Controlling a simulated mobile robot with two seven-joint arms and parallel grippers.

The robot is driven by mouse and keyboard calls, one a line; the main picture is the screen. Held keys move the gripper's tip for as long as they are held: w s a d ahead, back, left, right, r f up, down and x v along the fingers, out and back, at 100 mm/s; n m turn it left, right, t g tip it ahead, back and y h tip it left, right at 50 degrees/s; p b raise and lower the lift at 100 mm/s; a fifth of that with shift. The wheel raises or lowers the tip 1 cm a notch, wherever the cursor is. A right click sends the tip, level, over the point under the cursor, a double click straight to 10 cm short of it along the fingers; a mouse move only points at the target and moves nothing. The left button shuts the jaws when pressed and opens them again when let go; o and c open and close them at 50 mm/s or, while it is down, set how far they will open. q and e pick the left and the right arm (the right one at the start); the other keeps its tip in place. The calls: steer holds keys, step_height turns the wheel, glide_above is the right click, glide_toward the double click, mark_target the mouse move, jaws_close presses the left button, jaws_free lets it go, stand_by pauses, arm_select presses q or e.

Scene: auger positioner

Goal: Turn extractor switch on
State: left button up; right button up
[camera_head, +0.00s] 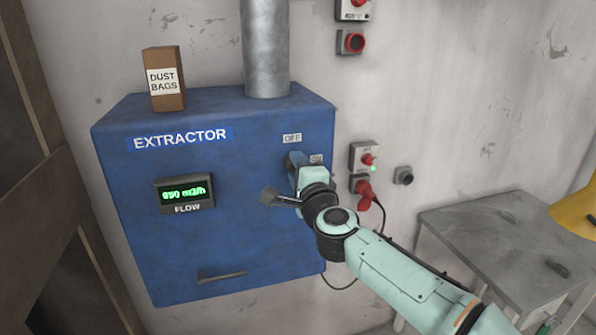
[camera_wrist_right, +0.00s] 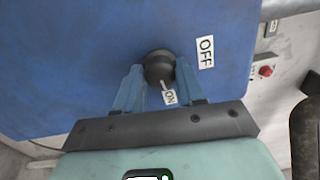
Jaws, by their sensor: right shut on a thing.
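The extractor (camera_head: 257,232) is a blue wall-mounted box with a lit green flow display (camera_head: 184,194). Its switch is a dark round knob (camera_wrist_right: 159,66) on the front, mostly hidden behind my right gripper (camera_head: 297,161) in the head view. In the right wrist view, the two blue fingers stand on either side of the knob and are shut on it. A pale mark on the knob points toward the ON label (camera_wrist_right: 170,97). The OFF label (camera_wrist_right: 206,52) is to the right of the knob there. My left gripper is not in view.
A dust bags box (camera_head: 164,80) and a grey duct (camera_head: 266,50) stand on top of the extractor. A wall switch with a red knob and a green light (camera_head: 365,159) and a red plug (camera_head: 364,192) are to its right. A metal table (camera_head: 470,230) stands at right.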

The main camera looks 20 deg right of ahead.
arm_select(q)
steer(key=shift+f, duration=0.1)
arm_select(e)
steer(key=shift+r+m, duration=0.2)
steer(key=shift+m, duration=0.3)
steer(key=o, duration=1)
steer(key=shift+f, duration=0.1)
steer(key=shift+s, duration=0.1)
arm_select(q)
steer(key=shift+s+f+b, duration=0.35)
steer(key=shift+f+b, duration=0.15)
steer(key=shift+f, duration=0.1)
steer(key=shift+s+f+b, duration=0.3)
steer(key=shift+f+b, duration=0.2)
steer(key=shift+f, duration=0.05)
arm_select(e)
steer(key=s, duration=1.3)
steer(key=shift+s+d+f, duration=0.1)
steer(key=shift+d+f, duration=0.1)
steer(key=shift+f, duration=0.05)
